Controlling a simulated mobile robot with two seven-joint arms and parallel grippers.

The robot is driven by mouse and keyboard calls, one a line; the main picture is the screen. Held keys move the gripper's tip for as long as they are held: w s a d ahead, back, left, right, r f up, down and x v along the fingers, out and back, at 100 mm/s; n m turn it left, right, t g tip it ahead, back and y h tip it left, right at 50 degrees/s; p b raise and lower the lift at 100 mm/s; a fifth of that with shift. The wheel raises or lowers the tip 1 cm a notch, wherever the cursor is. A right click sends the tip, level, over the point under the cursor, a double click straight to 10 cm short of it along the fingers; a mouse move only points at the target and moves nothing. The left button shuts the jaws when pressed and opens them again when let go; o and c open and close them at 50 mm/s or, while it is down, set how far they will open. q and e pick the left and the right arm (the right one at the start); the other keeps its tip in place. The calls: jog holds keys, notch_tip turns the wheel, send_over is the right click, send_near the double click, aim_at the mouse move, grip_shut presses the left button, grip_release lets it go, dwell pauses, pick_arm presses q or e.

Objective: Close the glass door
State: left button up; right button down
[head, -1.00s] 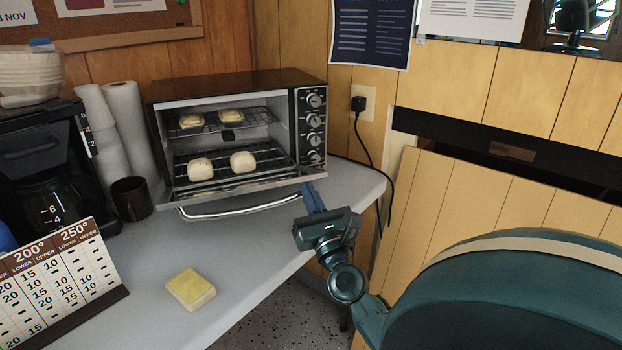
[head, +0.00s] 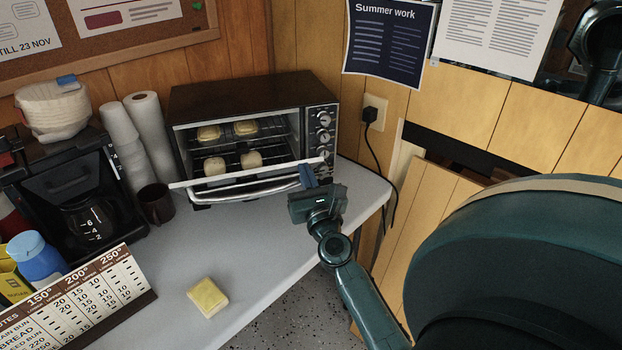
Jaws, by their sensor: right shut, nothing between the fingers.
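The toaster oven (head: 250,90) stands at the back of the counter with bread pieces on two racks inside. Its glass door (head: 246,185) is hinged at the bottom and stands partly open, tilted outward, with a silver handle (head: 235,198) along its edge. My right gripper (head: 308,176) is shut and empty at the right end of the door, its blue fingertips by the door's edge. I cannot tell for sure whether they touch it. My left gripper is not in view.
A yellow sponge (head: 208,297) lies on the counter (head: 255,255) in front. A plug and cord (head: 370,115) hang on the right wall. The middle counter is clear.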

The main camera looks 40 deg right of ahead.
jog(key=w+r+p, duration=0.1)
jog(key=w+d+r+p, duration=0.1)
jog(key=r, duration=0.1)
jog(key=w+d+r, duration=0.1)
jog(key=w+r, duration=0.1)
jog(key=shift+w+p, duration=0.1)
jog(key=shift+p, duration=0.3)
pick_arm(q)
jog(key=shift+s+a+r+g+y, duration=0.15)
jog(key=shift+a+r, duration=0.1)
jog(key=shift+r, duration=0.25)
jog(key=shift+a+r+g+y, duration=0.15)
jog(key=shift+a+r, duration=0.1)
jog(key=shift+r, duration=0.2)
pick_arm(e)
jog(key=r+x, duration=0.1)
jog(key=x, duration=0.7)
pick_arm(q)
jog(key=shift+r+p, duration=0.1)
jog(key=shift+p, duration=0.2)
pick_arm(e)
jog(key=shift+w+a, duration=0.1)
jog(key=shift+w, duration=0.05)
